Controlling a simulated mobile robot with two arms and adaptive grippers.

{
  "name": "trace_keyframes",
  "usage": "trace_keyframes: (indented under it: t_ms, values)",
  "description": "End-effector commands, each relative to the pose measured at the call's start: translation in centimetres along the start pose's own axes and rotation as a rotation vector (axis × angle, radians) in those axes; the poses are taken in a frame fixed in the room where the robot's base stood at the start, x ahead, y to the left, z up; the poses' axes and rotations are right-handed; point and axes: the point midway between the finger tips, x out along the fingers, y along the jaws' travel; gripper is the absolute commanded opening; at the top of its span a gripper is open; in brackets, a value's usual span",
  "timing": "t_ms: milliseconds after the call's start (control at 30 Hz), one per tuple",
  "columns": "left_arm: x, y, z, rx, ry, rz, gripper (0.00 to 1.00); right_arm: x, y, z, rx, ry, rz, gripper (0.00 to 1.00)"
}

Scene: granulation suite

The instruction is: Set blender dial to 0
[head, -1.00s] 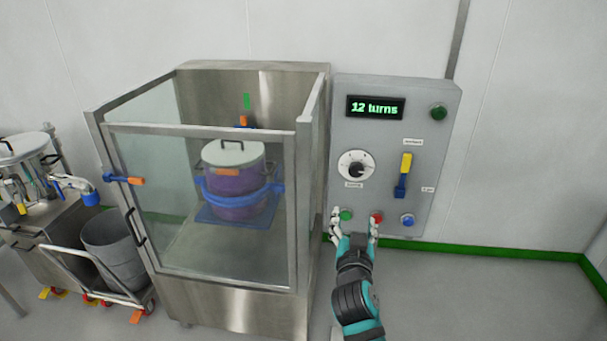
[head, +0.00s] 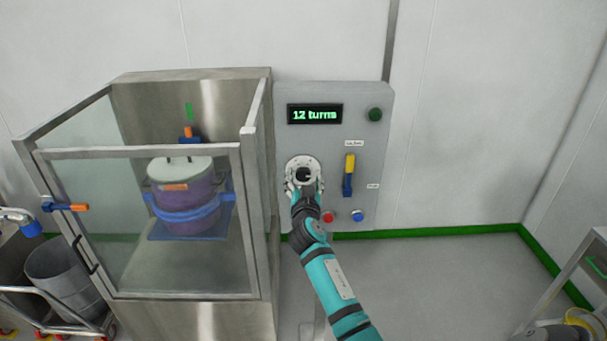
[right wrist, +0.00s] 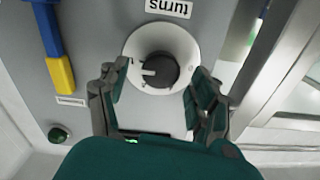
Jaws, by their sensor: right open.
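The blender dial (head: 303,168) is a dark knob on a round white plate on the grey control panel (head: 370,205). The right wrist view shows the dark knob (right wrist: 154,70) with a pale mark on its left side. My right gripper (head: 304,186) is in front of the dial and partly covers it. In the right wrist view my right gripper (right wrist: 154,82) is open, with one finger on each side of the knob and visible space between. The display (head: 315,114) reads "12 turns". The dial's scale marks are too small to read. My left gripper is out of view.
A blue and yellow lever (head: 349,175) is right of the dial. Red (head: 328,217) and blue (head: 357,215) buttons sit below. A glass-walled steel enclosure (head: 258,190) with a purple drum (head: 187,195) stands left.

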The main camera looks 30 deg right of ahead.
Motion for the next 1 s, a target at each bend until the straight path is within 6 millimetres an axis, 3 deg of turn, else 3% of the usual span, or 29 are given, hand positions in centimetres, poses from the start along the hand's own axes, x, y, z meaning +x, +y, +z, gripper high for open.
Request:
trace_keyframes:
  t_ms: [200,467,900,1000]
  values:
    - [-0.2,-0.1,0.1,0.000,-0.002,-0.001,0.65,1.7,0.0,0.0,0.000,-0.001,0.000,0.65]
    - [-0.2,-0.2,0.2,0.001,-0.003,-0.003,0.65,1.8,0.0,0.1,0.001,-0.001,0.000,0.65]
    - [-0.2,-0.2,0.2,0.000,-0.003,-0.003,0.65,1.8,0.0,0.1,0.001,-0.001,0.000,0.10]
    - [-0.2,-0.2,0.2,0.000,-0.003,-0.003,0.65,1.8,0.0,0.1,-0.001,-0.001,0.000,0.09]
